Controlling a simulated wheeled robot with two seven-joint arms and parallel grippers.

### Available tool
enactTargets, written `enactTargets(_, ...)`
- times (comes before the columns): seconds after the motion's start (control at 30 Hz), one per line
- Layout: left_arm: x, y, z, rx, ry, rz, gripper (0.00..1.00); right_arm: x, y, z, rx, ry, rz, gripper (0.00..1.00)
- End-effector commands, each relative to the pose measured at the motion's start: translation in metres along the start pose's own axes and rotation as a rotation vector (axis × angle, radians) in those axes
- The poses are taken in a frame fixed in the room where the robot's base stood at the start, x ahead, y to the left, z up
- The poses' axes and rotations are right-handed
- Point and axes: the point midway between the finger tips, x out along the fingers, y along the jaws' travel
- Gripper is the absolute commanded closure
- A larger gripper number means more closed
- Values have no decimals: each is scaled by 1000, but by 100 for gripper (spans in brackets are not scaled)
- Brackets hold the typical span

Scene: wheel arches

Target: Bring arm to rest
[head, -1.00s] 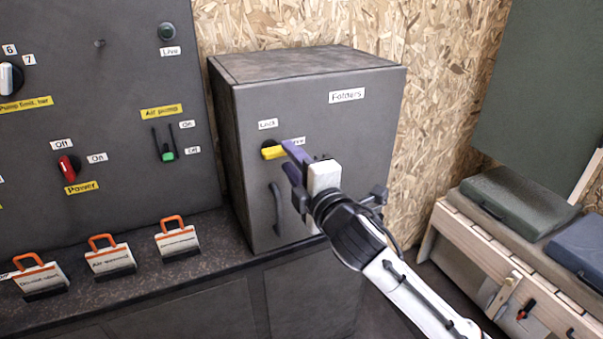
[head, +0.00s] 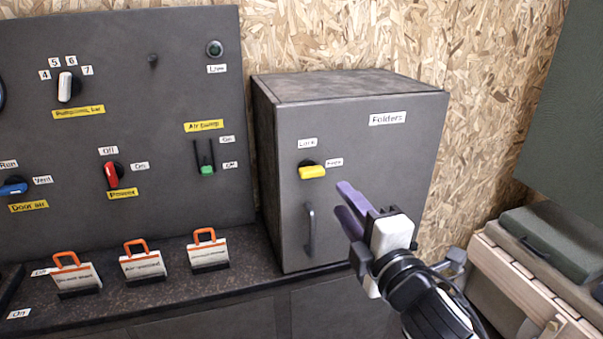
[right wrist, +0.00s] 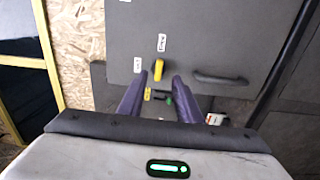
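My right gripper (head: 341,199) is in front of the grey Folders cabinet (head: 380,170), to the lower right of its yellow lock knob (head: 312,171). Its two purple fingers are apart with nothing between them. In the right wrist view the gripper (right wrist: 158,80) also shows a clear gap between the fingers, and the yellow knob (right wrist: 158,70) appears beyond the tips, not touched. The right arm comes in from the lower right. My left gripper is not in view.
A dark control panel (head: 120,90) with knobs and switches stands left of the cabinet. Several orange-handled tags (head: 143,262) stand on the counter (head: 190,292). The cabinet handle (head: 310,230) sticks out below the knob. Cases (head: 550,240) lie on a bench at right.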

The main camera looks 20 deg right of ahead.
Motion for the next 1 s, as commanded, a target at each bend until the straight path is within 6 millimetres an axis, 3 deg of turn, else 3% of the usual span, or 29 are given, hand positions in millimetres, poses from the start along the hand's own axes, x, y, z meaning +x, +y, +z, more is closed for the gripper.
enactTargets(0.07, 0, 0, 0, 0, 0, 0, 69, 0, -4, 0, 10, 1, -8, 69)
enactTargets(0.17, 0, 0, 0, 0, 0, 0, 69, -2, -30, -2, 76, 8, -58, 69)
enactTargets(0.27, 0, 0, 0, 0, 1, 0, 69, -10, -83, -6, 226, 11, -163, 69)
enactTargets(0.37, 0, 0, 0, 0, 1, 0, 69, -31, -156, -13, 444, -8, -303, 69)
enactTargets(0.5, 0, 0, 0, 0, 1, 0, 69, -80, -253, -23, 771, -91, -490, 69)
enactTargets(0.6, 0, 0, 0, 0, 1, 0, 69, -125, -313, -30, 995, -185, -602, 69)
enactTargets(0.7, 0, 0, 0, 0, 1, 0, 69, -170, -358, -36, 1189, -291, -682, 69)
enactTargets(0.83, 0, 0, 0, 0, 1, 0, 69, -215, -395, -41, 1363, -409, -740, 69)
enactTargets(1.0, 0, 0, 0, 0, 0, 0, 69, -241, -413, -44, 1460, -482, -764, 69)
